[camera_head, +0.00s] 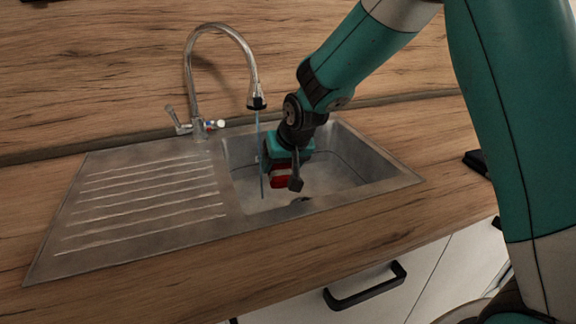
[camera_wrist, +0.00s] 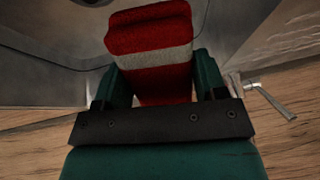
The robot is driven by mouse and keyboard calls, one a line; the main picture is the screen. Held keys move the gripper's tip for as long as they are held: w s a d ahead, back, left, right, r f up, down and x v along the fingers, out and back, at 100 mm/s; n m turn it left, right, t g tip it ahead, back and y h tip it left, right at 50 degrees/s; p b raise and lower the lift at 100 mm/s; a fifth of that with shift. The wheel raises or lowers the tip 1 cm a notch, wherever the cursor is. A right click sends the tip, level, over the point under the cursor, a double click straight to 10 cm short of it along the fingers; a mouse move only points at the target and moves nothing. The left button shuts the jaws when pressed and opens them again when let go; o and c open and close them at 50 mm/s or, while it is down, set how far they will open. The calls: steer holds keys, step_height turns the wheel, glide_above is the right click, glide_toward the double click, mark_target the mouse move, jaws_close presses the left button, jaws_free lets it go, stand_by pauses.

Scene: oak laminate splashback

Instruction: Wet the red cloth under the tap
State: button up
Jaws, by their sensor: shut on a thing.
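The red cloth (camera_wrist: 150,40), with a pale grey band across it, is held between the fingers of my gripper (camera_wrist: 152,80) in the wrist view. In the head view the red cloth (camera_head: 281,178) hangs below my gripper (camera_head: 281,168), inside the sink basin (camera_head: 345,175). The tap (camera_head: 256,102) has a tall curved spout, and a thin bluish stream of water (camera_head: 260,160) falls from it into the basin. The stream comes down just left of my gripper and the cloth. I cannot tell whether the water touches the cloth.
A ribbed metal drainboard (camera_head: 145,200) lies left of the basin. The tap lever (camera_head: 178,120) stands at the sink's back edge, before the wooden splashback (camera_head: 90,70). A wooden counter (camera_head: 400,220) surrounds the sink. A dark object (camera_head: 478,162) lies on the right.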

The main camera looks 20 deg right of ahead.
mark_target(285, 167)
steer(key=w+a+f, duration=0.2)
steer(key=w, duration=0.7)
steer(key=shift+p, duration=0.45)
steer(key=shift+s+d+b, duration=0.25)
steer(key=shift+s+d, duration=0.05)
steer(key=shift+s, duration=1)
steer(key=shift+s+d+b, duration=0.2)
steer(key=shift+s+d, duration=0.05)
steer(key=shift+s, duration=1)
steer(key=shift+s+d+b, duration=0.25)
steer(key=shift+s+d, duration=0.05)
steer(key=shift+s, duration=1)
steer(key=shift+r, duration=0.1)
steer(key=s+r+p, duration=0.1)
steer(key=s+r, duration=0.1)
steer(key=s+d+r+p, duration=0.1)
steer(key=s, duration=0.1)
steer(key=shift+s+r, duration=0.15)
steer(key=shift+r, duration=0.2)
steer(key=shift+s+r, duration=0.1)
steer(key=shift+s, duration=0.2)
